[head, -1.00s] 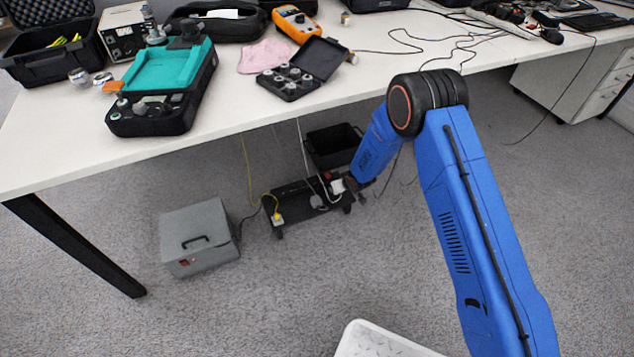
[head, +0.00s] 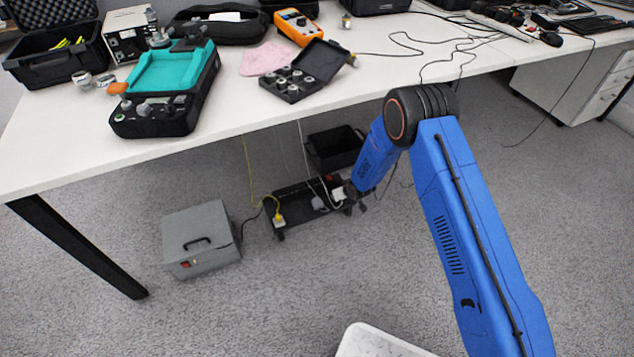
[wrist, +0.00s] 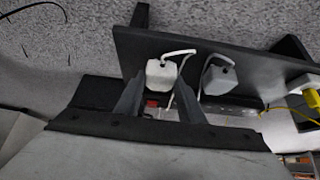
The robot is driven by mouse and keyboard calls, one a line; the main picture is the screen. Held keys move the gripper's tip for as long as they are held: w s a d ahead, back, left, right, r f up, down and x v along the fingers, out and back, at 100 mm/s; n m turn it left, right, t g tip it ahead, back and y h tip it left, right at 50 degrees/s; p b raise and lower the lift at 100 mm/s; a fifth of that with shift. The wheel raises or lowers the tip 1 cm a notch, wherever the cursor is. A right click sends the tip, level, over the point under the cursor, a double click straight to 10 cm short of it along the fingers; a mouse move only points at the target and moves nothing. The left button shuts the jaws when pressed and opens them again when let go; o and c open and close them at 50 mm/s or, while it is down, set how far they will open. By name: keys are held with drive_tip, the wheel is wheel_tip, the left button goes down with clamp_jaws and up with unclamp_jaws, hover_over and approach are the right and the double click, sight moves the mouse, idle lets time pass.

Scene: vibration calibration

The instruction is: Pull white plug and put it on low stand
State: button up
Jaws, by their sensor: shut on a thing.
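My gripper (wrist: 160,98) is shut on the white plug (wrist: 160,73), a pale block with a white cable curling from its top. The plug sits between the two grey fingers. In the head view the white plug (head: 339,194) shows small at the end of my arm, at the right part of the low stand (head: 292,212), a black wheeled platform under the table. The stand's dark board (wrist: 135,45) shows behind the plug in the wrist view. Whether the plug's prongs are clear of the power strip (wrist: 240,113) I cannot tell.
A second, greyer plug (wrist: 218,78) stands just right of the held one. A yellow plug (wrist: 311,98) is farther right. A grey box (head: 200,240) stands left of the stand, and a black bin (head: 335,148) behind it. The white table (head: 250,110) overhangs.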

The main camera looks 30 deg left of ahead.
drive_tip(key=shift+f, duration=0.35)
drive_tip(key=o, duration=1.1)
drive_tip(key=shift+v, duration=2.5)
drive_tip(key=shift+r, duration=0.1)
